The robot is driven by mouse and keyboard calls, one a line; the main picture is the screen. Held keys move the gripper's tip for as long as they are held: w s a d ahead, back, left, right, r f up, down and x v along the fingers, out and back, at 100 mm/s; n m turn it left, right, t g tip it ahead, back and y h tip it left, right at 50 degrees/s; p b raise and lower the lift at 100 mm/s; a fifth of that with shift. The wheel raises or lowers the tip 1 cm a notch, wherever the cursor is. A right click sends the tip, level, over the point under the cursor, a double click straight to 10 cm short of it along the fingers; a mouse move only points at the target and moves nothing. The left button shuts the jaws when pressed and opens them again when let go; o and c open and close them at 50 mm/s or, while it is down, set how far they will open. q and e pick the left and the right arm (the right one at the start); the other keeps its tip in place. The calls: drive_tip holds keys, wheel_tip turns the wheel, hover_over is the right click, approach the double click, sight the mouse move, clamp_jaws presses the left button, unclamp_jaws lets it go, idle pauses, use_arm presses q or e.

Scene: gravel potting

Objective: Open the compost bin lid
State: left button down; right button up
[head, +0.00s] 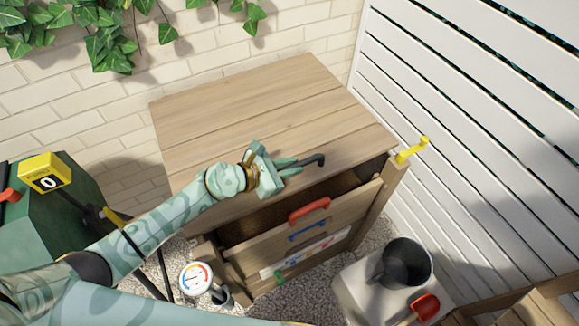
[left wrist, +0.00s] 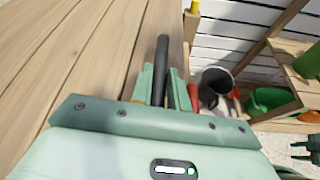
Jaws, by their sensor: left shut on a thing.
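The compost bin is a wooden box with a broad plank lid (head: 270,105), which also shows in the left wrist view (left wrist: 60,60). A dark handle bar (head: 317,160) with a bent end lies along the lid's front edge. My left gripper (head: 287,167) is shut on this bar; the bar runs between its fingers in the left wrist view (left wrist: 161,75). Under the front edge, a dark gap with brown fill shows above the tilted front panel (head: 310,225). I cannot tell whether the lid is slightly raised. My right gripper is not clearly in view.
A yellow hook-shaped piece (head: 412,150) stands at the bin's right corner. The front panel carries a red handle (head: 309,209). A dark grey pot (head: 405,264) and red scoop (head: 425,306) stand at right. A dial gauge (head: 196,279) is in front. Brick wall stands behind.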

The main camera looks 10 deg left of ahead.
use_arm(q)
drive_tip(key=w+a+r+n+g+h+p, duration=0.1)
drive_tip(key=w+a+r+n, duration=0.1)
drive_tip(key=r, duration=0.4)
drive_tip(key=w+a+r+n+g+h+p, duration=0.1)
drive_tip(key=w+a+r+n, duration=0.1)
drive_tip(key=w+r, duration=0.2)
drive_tip(key=shift+w+a+r+g+p, duration=0.15)
drive_tip(key=shift+a+r+g+p, duration=0.15)
drive_tip(key=shift+r, duration=1.5)
